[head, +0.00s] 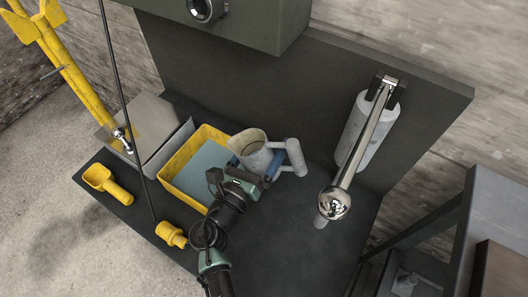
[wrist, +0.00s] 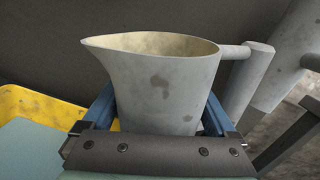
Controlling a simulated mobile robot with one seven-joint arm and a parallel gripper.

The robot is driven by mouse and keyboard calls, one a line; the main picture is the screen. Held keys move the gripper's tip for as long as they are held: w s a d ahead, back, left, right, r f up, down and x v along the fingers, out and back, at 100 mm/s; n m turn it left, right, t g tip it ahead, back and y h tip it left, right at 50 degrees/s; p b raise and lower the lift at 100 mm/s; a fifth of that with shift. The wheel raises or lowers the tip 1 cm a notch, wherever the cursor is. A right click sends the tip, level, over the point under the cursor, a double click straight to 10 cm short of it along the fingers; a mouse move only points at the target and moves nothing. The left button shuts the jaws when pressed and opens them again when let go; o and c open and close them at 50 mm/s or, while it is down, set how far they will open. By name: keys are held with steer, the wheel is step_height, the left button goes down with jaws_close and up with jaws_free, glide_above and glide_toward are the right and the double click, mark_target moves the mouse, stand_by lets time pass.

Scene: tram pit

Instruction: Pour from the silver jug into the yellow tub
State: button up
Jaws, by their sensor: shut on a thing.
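The silver jug (head: 252,148), dull grey with worn spots and a cream inside, is between the blue fingers of my gripper (head: 256,168). In the wrist view the jug (wrist: 165,90) looks roughly upright, its spout to the left and its handle to the right. The gripper is shut on its body. Whether its base touches the bench is hidden, and no contents can be made out. The yellow tub (head: 172,174) is just left of the jug, with a flat blue-grey surface inside. Its corner also shows in the wrist view (wrist: 35,103).
A yellow scoop (head: 104,183) and a yellow fitting (head: 171,234) lie on the dark bench (head: 300,240). A white roll (head: 368,135) and a chrome, ball-ended bar (head: 365,145) are at right. A thin dark rod (head: 128,110) crosses the left side.

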steer(key=shift+w+r, duration=0.15)
steer(key=shift+r, duration=0.1)
steer(key=shift+f+n+b, duration=0.5)
steer(key=f+n+b, duration=0.1)
steer(key=n, duration=0.1)
steer(key=f+n+t+b, duration=0.1)
steer(key=n, duration=0.1)
steer(key=f+n+t+b, duration=0.1)
steer(key=n+b, duration=0.1)
steer(key=n, duration=0.1)
steer(key=shift+d+f, duration=0.2)
steer(key=shift+f, duration=0.15)
steer(key=shift+r+n+y, duration=0.3)
steer(key=shift+n, duration=0.3)
steer(key=shift+w+a+r+n+t+y+p, duration=0.1)
steer(key=shift+a+r+n+t+y+p, duration=0.2)
steer(key=shift+n+p, duration=0.4)
steer(key=shift+a+r+n+t+y+p, duration=0.1)
steer(key=shift+r+n+t+y+p, duration=0.1)
steer(key=shift+r+n+p, duration=0.45)
stand_by(0.5)
steer(key=shift+w+a+r+n+t+y+p, duration=0.1)
steer(key=shift+a+r+n+t+y+p, duration=0.2)
steer(key=shift+n+p, duration=0.55)
steer(key=shift+w+a+r+n+t+y+p, duration=0.1)
steer(key=shift+a+r+n+y+p, duration=0.2)
steer(key=shift+n, duration=0.9)
stand_by(1.7)
